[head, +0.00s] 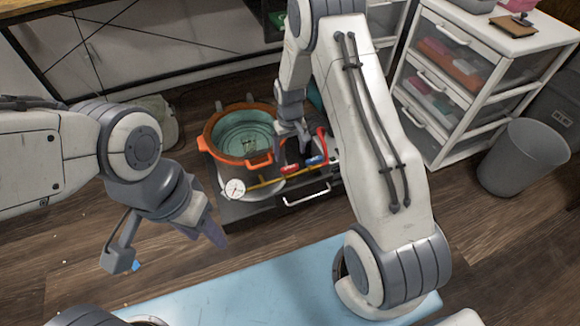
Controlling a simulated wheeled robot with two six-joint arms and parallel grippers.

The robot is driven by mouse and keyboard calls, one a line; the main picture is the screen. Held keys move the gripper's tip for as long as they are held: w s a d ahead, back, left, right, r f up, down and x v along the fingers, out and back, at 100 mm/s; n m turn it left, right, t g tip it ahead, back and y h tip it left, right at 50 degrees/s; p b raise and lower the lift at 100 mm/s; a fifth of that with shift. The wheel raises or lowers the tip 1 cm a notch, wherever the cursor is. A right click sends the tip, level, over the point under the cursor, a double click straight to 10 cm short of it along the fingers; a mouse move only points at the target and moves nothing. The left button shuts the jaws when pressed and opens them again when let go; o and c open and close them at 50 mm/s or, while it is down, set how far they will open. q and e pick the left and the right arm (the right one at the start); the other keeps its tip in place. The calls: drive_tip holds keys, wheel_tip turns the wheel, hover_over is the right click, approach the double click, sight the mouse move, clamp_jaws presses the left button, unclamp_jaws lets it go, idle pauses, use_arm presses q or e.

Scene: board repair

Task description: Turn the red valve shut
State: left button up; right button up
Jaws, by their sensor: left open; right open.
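The red valve (290,169) is a small red handle on a yellow pipe (265,183) at the front of a low dark cabinet. A blue valve (315,160) sits just right of it on the same line. My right gripper (292,143) is open and points down, a little behind and above the red valve in the picture. It appears apart from the valve, though the depth gap is hard to judge. My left gripper (166,248) is open and empty over the floor at the left, well away from the valves.
A round white gauge (234,188) sits at the pipe's left end. An orange pot (209,138) with greenish contents stands behind the pipe. A curved red part (323,140) rises beside the blue valve. White drawers (441,85) and a grey bin (523,158) stand at right.

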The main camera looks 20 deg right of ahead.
sight(290, 167)
wheel_tip(290, 167, down, 8)
drive_tip(key=b, duration=0.3)
drive_tip(key=shift+r, duration=0.25)
use_arm(q)
wheel_tip(290, 167, down, 4)
